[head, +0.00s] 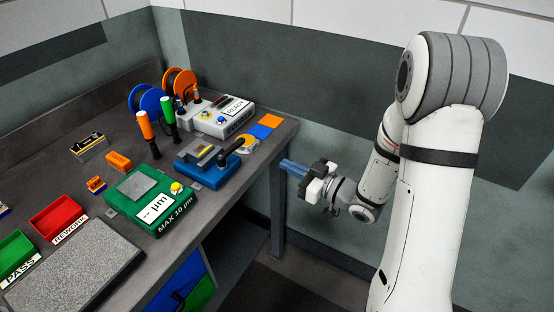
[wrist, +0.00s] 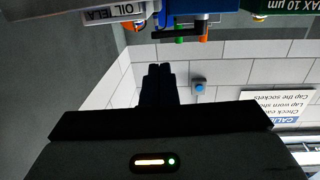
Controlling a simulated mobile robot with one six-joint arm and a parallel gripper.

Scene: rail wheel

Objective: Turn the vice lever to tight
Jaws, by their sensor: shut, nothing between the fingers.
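The vice (head: 205,170) has a blue base and grey jaws and sits near the right edge of the workbench. Its black lever (head: 231,149) rises from the right side and slants up to the right, ending in a rounded knob. My gripper (head: 285,164) is beyond the bench's right edge, to the right of the vice and clear of the lever. Its fingers are together and empty, pointing left towards the bench. In the wrist view my gripper (wrist: 160,68) shows as a dark shape touching nothing.
A green gauge block (head: 150,203) lies left of the vice. A grey box (head: 219,117) with knobs stands behind it, beside orange and green-handled tools (head: 168,112). Orange and blue pads (head: 264,128) lie at the bench corner. Open air separates my gripper from the bench.

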